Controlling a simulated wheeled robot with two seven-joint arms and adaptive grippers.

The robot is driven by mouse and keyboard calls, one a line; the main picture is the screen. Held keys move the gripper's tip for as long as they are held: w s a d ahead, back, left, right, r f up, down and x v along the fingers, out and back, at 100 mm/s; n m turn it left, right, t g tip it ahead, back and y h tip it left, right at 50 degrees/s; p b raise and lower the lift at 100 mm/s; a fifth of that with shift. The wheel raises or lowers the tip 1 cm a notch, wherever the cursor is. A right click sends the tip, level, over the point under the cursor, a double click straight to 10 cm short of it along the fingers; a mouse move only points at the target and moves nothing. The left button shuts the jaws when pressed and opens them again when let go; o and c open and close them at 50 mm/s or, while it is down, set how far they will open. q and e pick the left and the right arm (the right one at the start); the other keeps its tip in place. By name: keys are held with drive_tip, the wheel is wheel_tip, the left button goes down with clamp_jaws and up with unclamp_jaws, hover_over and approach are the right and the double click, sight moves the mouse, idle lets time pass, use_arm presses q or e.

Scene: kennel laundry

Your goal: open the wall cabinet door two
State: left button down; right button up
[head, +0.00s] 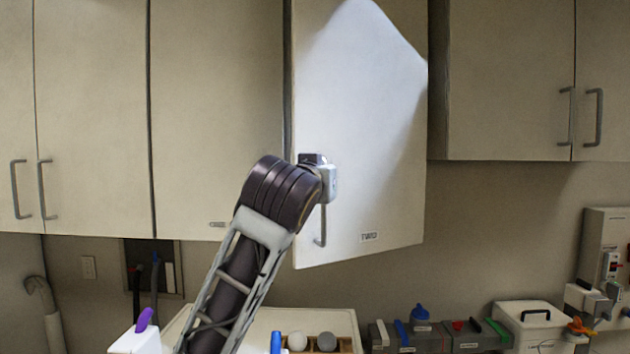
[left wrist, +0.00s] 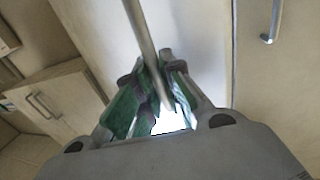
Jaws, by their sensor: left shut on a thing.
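The wall cabinet door two (head: 375,150), a pale door with a small label at its lower part, stands partly open, its left edge swung out from the cabinet front. Its grey vertical bar handle (head: 322,226) is near the lower left edge, and its upper part is hidden by my left wrist. My left gripper (head: 328,188) is at the handle, its fingers mostly hidden in the head view. In the left wrist view, the green-padded fingers of my left gripper (left wrist: 160,95) are shut around the handle bar (left wrist: 143,40). My right gripper is not in view.
Closed cabinet doors flank door two at left (head: 215,120) and right (head: 510,80). Below are grey bins (head: 410,338), a white lidded box (head: 535,322) and a wooden tray with balls (head: 345,345). The wall under the door is clear.

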use_arm(q)
drive_tip(key=shift+s+d, duration=0.65)
drive_tip(key=shift+s, duration=0.3)
drive_tip(key=shift+s+d, duration=0.65)
drive_tip(key=shift+s, duration=0.25)
drive_tip(key=c, duration=1.8)
unclamp_jaws()
drive_tip(key=shift+s, duration=0.1)
drive_tip(key=shift+v, duration=5.9)
